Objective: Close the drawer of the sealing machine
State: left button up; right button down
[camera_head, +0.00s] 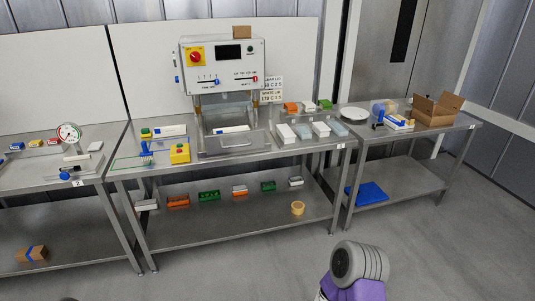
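The sealing machine (224,67) stands at the back of the middle steel table. It is a white box with a red and yellow switch, a dark display and small sliders. Its steel drawer (234,145) is below, sticking out toward the table's front edge, so it appears pulled out. A white tray-like piece (232,129) shows in the drawer area. Neither gripper shows. A grey and purple part of my own arm is at the bottom right of centre, well short of the table.
A yellow button box (179,153) sits left of the drawer, and white and clear trays (303,130) sit to its right. The lower shelf (240,215) holds several small boxes. A right table (405,128) carries an open cardboard box (437,108). The floor in front is clear.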

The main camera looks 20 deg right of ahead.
aim_at(219, 143)
jog(key=u, duration=0.05)
jog(key=k, duration=0.6)
jog(key=z, duration=1)
jog(key=i, duration=1.1)
jog(key=u, duration=0.6)
jog(key=i, duration=0.9)
jog(key=u, duration=0.9)
